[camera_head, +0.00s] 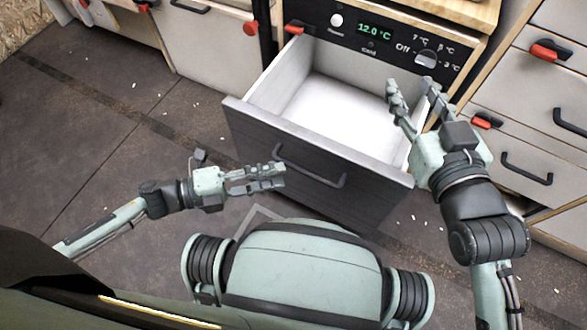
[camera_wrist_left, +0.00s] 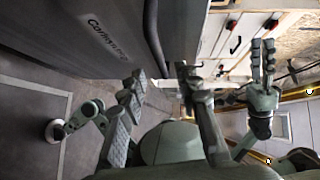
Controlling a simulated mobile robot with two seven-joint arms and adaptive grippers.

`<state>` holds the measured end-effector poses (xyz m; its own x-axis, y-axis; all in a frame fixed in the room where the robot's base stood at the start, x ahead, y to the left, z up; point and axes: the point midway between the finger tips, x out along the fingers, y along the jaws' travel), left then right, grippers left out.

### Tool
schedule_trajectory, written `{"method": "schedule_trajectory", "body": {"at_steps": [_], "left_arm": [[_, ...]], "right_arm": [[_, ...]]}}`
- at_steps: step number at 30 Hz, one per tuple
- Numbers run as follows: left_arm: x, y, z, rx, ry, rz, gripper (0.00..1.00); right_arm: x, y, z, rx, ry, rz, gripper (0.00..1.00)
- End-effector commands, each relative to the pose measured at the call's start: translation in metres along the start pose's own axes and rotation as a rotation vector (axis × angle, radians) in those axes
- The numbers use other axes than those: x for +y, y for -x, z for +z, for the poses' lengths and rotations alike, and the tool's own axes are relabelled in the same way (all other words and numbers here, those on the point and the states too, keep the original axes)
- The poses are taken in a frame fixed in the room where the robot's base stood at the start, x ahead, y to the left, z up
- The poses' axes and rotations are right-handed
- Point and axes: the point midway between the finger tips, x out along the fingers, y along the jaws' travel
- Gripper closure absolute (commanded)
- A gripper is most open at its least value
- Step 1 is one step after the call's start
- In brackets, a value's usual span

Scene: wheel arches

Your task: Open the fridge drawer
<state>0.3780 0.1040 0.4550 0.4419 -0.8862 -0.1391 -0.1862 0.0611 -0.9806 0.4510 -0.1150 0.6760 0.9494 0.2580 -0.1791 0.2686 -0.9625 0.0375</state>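The fridge drawer (camera_head: 330,140) stands well out from the dark control panel, its white inside empty. Its dark front (camera_head: 255,130) carries a black bar handle (camera_head: 318,178), also seen in the left wrist view (camera_wrist_left: 153,40). My left gripper (camera_head: 283,176) is at the left end of the handle. In the left wrist view its fingers (camera_wrist_left: 160,76) are apart, with the handle's end near the gap between the tips; I cannot tell if they touch it. My right gripper (camera_head: 412,84) is open and empty by the drawer's right side; it also shows in the left wrist view (camera_wrist_left: 262,45).
The control panel (camera_head: 375,35) above the drawer reads 12.0 °C. Closed cabinets with red-tipped latches stand left (camera_head: 205,50) and right (camera_head: 515,150). The dark floor (camera_head: 90,110) at the left is mostly clear, with small pale scraps.

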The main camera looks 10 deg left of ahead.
Motion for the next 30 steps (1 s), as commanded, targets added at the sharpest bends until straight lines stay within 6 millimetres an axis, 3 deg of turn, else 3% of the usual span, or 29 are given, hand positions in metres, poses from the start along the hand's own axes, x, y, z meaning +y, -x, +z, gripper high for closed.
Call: {"method": "schedule_trajectory", "body": {"at_steps": [3, 9, 30], "left_arm": [[0.001, 0.024, -0.001, 0.000, 0.002, 0.003, 0.68], [0.000, 0.046, 0.000, 0.001, 0.001, 0.000, 0.68], [0.000, 0.050, 0.000, 0.000, 0.000, 0.000, 0.68]], "right_arm": [[0.000, 0.000, 0.000, 0.000, 0.000, 0.000, 0.60], [0.000, 0.000, 0.000, 0.000, 0.000, 0.000, 0.60], [0.000, 0.000, 0.000, 0.000, 0.000, 0.000, 0.60]]}}
